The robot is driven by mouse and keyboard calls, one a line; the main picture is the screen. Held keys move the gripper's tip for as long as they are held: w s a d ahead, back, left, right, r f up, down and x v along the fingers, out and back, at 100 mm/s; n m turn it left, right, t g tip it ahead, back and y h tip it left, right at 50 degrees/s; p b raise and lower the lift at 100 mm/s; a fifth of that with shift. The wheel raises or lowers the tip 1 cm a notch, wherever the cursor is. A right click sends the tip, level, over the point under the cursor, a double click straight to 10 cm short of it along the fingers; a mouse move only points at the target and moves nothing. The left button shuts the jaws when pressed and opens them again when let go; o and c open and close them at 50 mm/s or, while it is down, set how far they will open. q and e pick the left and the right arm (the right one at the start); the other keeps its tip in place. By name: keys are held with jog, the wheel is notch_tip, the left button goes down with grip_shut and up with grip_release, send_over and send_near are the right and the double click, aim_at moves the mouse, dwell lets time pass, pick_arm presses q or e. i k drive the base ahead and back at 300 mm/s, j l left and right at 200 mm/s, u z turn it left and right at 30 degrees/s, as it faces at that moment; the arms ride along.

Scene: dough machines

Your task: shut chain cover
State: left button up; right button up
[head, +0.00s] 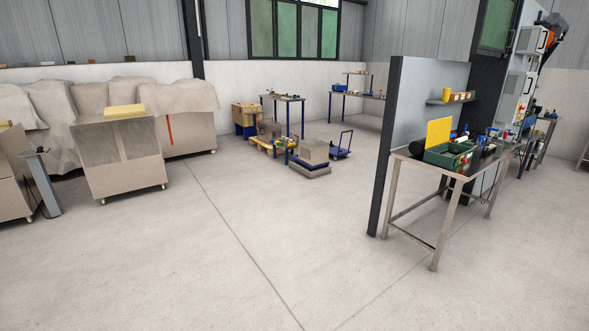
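I cannot make out a chain cover in the head view. Several machine-like units stand at the left. One is a grey metal cabinet (122,158) on castors with a yellowish block (124,111) on top. Behind it are bulky shapes under pale cloth covers (180,112), one with a red strip (169,130). Another grey cabinet (12,175) is cut off by the left edge, with a slim grey post (45,183) beside it. Neither of my grippers is in view.
A metal workbench (405,158) with a green crate (449,155) stands at the right against a grey partition (420,95). Pallets, a trolley (341,147) and tables (285,98) stand at the back. The concrete floor (260,240) in the middle is clear.

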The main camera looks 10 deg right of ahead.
aim_at(438, 131)
jog(key=i+z, duration=0.1)
jog(key=i, duration=0.5)
jog(key=i+j, duration=0.1)
jog(key=i, duration=0.45)
jog(key=i+j+z, duration=0.15)
jog(key=i, duration=0.45)
jog(key=i+j, duration=0.1)
jog(key=i, duration=0.5)
jog(key=i+j+z, duration=0.1)
jog(key=i+z, duration=0.3)
jog(key=i+j+z, duration=0.25)
jog(key=z, duration=0.2)
jog(key=i+j+z, duration=0.6)
jog(key=j+z, duration=0.2)
jog(key=i+j+z, duration=0.15)
jog(key=j+z, duration=0.25)
jog(key=i+j+z, duration=0.15)
jog(key=j, duration=0.25)
jog(key=j+z, duration=0.1)
jog(key=j, duration=0.3)
